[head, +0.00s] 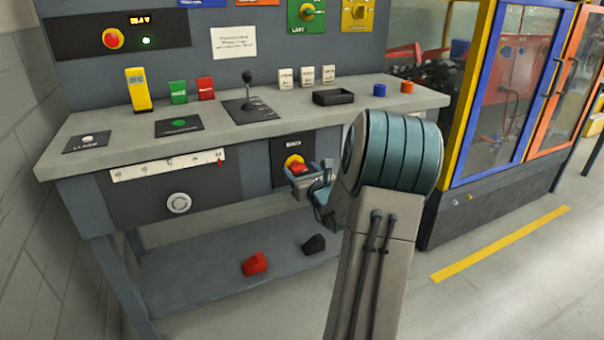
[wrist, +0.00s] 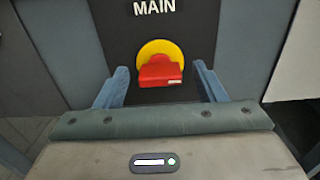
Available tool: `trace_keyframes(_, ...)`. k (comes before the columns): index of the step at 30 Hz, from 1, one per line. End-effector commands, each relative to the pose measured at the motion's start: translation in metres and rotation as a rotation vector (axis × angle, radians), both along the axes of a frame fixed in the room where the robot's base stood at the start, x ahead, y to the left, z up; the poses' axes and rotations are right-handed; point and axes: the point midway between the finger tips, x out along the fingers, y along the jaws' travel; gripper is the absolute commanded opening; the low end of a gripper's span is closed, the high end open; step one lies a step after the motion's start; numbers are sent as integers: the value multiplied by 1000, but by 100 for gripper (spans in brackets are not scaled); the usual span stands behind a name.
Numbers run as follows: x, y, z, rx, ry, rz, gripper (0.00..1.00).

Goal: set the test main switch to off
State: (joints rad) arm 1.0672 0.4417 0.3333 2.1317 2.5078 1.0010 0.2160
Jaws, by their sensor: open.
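The main switch has a red handle (wrist: 160,73) on a yellow disc (wrist: 158,47), set in a dark plate (wrist: 205,22) lettered "MAIN". In the head view the switch (head: 293,161) sits on the front of the bench, below the worktop. The handle looks roughly level in the wrist view; any position marks are not readable. My gripper (head: 306,173) is open in front of the switch. In the wrist view my gripper's fingers (wrist: 161,76) stand to the left and right of the handle, with a visible gap on each side.
The worktop (head: 330,118) overhangs just above the switch. A scale strip (head: 168,166) and a round dial (head: 178,203) are to its left. A red block (head: 255,263) and a black block (head: 314,244) lie on the lower shelf. A glazed cabinet (head: 505,100) stands at the right.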

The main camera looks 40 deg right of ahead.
Motion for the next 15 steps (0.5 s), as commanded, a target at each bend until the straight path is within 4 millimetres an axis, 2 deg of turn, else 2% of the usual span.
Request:
trace_keyframes(6,0,0,0,0,0,0,64)
trace_keyframes(11,0,0,0,0,0,0,19)
trace_keyframes(15,0,0,0,-1,-1,0,19)
